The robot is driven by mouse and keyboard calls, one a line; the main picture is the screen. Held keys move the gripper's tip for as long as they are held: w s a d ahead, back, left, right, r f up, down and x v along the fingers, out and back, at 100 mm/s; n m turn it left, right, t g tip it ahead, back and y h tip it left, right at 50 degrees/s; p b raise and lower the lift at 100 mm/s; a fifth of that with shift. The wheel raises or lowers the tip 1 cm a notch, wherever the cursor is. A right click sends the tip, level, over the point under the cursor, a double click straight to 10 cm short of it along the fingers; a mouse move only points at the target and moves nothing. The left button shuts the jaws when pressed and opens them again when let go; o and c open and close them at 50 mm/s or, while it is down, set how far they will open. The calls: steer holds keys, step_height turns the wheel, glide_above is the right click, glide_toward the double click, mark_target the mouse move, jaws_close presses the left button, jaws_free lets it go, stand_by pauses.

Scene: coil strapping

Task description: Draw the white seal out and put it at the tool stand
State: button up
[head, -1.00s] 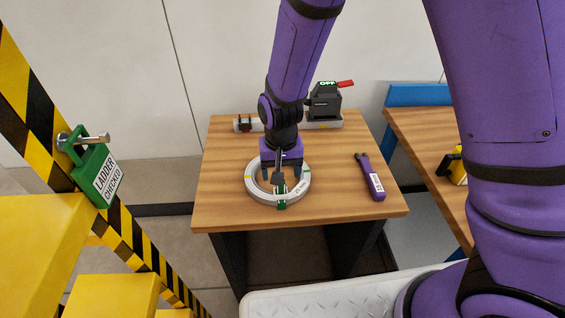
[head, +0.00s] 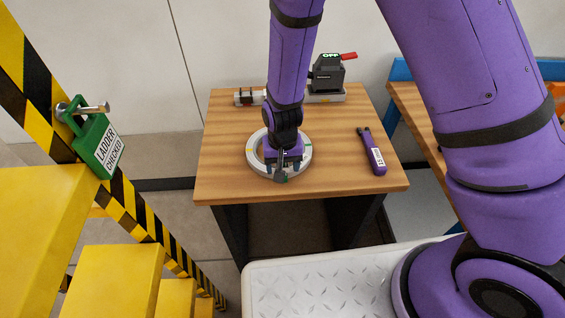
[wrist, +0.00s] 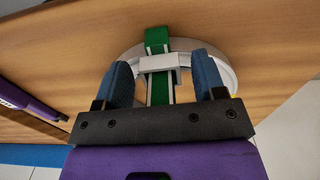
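The white seal (wrist: 160,63) is a small pale block on the green strap (wrist: 157,92), in the middle of the wrist view. The strap wraps the band of the white coil ring (head: 252,157), which lies flat on the wooden table. My gripper (wrist: 164,78) is open, its blue-grey fingers on either side of the seal with a gap visible at the right finger. In the head view my gripper (head: 283,168) is low over the ring's near side and hides the seal. A dark tool with a lit OFF sign and red lever (head: 326,74) stands on a pale base (head: 328,98) at the back.
A purple hand tool with a white label (head: 376,158) lies right of the ring. A yellow ladder with a green padlock tag (head: 97,145) stands at the left. Another wooden table (head: 412,110) is at the right. The front-left tabletop is clear.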

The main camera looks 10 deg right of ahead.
jaws_close()
steer(key=shift+r, duration=0.6)
stand_by(0.4)
steer(key=shift+c, duration=2)
jaws_free()
jaws_close()
steer(key=shift+r, duration=4.5)
